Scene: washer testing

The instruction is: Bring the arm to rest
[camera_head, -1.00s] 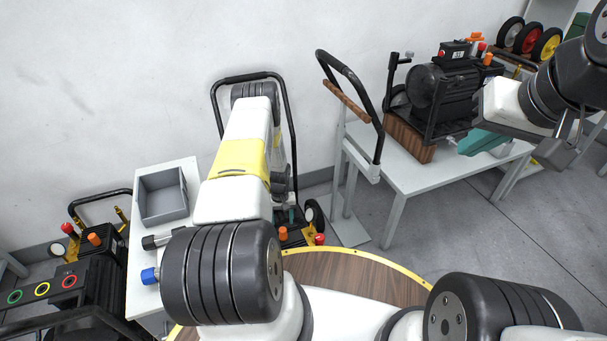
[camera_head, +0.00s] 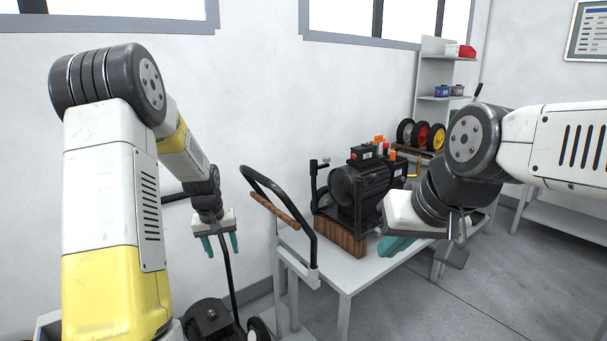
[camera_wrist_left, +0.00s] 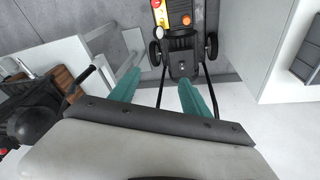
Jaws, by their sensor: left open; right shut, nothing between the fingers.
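My left arm rises at the left of the head view and bends down, with its gripper (camera_head: 220,244) hanging in front of the wall. Its two teal fingers point down, apart, with nothing between them. They also show spread in the left wrist view (camera_wrist_left: 158,92), above the floor. My right arm comes in from the right of the head view. Its gripper (camera_head: 394,246) is over the white table near the black motor, its teal fingers together and partly hidden by the hand. I see nothing held in it.
The white table (camera_head: 352,279) carries a black motor unit (camera_head: 362,188) on a wooden block (camera_head: 340,236). Coloured wheels (camera_head: 421,136) and a shelf (camera_head: 441,98) are behind. The wheeled machine (camera_wrist_left: 180,55) is below my left gripper.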

